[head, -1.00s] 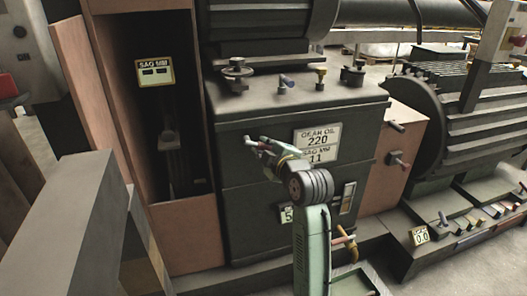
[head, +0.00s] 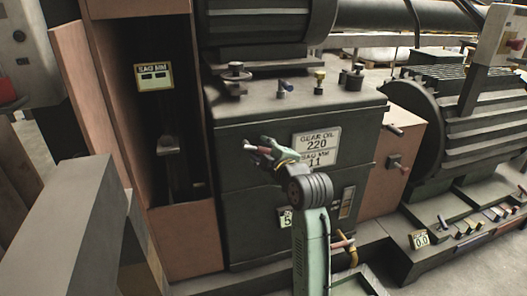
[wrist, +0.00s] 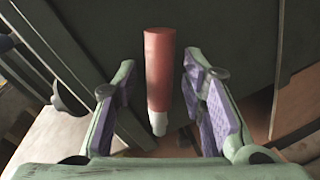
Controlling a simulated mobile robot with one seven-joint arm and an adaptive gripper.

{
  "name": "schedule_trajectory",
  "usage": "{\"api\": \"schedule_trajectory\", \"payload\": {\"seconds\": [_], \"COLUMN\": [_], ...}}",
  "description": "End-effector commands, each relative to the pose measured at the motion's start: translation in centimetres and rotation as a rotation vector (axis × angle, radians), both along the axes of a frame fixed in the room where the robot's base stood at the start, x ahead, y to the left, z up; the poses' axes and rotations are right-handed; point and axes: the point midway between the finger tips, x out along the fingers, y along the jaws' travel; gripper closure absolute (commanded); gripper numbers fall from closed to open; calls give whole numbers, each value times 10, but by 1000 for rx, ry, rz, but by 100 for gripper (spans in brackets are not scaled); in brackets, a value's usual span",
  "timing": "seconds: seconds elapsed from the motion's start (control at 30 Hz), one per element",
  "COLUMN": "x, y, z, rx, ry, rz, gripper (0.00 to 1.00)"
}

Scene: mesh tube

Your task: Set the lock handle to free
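A red, rounded handle with a pale grey tip (wrist: 160,75) stands out in the middle of the wrist view. It lies in the gap between the two fingers of my gripper (wrist: 162,108), with space visible on both sides. The fingers have purple pads and are open. In the head view my gripper (head: 260,148) is in front of the dark machine cabinet (head: 240,185), left of its "GEAR OIL 220" plate (head: 317,142). A small reddish handle shows at the fingers there. The handle's mount is hidden, and no lock marking is readable.
Another red-tipped handle (head: 397,163) is on the brown box at right. A grey beam (head: 60,215) fills the lower left.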

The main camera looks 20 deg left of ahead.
Motion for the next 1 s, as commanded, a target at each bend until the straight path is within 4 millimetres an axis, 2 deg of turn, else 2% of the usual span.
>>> {"api": "schedule_trajectory", "payload": {"seconds": [0.23, 0.7, 1.0], "x": [-8, -78, -93], "y": [-7, -63, -74], "z": [2, 18, 21], "rx": [1, 0, 0], "ry": [-1, -2, 0], "rz": [-2, -3, 1], "gripper": [62, 62, 62]}}
